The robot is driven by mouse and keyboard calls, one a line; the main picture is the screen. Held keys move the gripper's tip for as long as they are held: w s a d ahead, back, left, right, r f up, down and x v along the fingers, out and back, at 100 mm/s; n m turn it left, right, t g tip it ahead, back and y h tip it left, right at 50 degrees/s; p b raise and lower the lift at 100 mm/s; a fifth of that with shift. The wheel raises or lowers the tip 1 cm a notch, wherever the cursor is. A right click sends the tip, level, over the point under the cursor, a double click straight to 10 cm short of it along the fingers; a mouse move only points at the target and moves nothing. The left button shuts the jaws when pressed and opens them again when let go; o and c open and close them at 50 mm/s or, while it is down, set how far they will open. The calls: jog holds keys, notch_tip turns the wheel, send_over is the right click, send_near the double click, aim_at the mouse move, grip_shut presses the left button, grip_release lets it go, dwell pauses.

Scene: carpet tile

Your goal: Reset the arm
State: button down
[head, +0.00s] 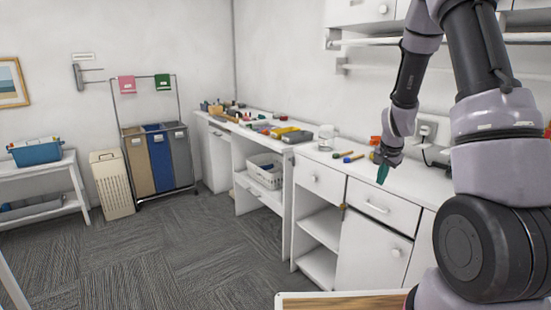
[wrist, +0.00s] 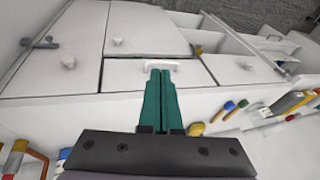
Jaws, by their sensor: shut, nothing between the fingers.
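My arm reaches from the right side of the head view over the long white counter (head: 405,180). My gripper (head: 382,174) hangs over the counter's front edge, above the drawers, with its green fingers pointing down. In the wrist view, the two green fingers of my gripper (wrist: 159,75) are together with nothing between them. Beyond them are the white cabinet fronts, with a drawer handle (wrist: 172,66) close to the fingertips in the picture.
Screwdrivers with blue and yellow handles (head: 350,157) lie on the counter left of my gripper. A white basket (head: 265,171) sits on a lower shelf. Carpet on the left is clear before the sorting bins (head: 158,160).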

jog(key=s+a+r+n+t+y, duration=0.1)
jog(key=s+a+r, duration=0.1)
jog(key=r, duration=0.5)
jog(key=s+a+r+n, duration=0.1)
jog(key=s+a+r, duration=0.2)
jog(key=r, duration=0.4)
jog(key=s+a+r+n+t, duration=0.1)
jog(key=s+a+r+n, duration=0.1)
jog(key=s+r, duration=0.5)
jog(key=s+a+r+n+t+y, duration=0.1)
jog(key=s+a+r, duration=0.3)
jog(key=s, duration=1.2)
notch_tip(320, 180, up, 4)
jog(key=shift+r+n+y, duration=0.15)
jog(key=shift+n+y, duration=0.15)
jog(key=shift+n, duration=0.3)
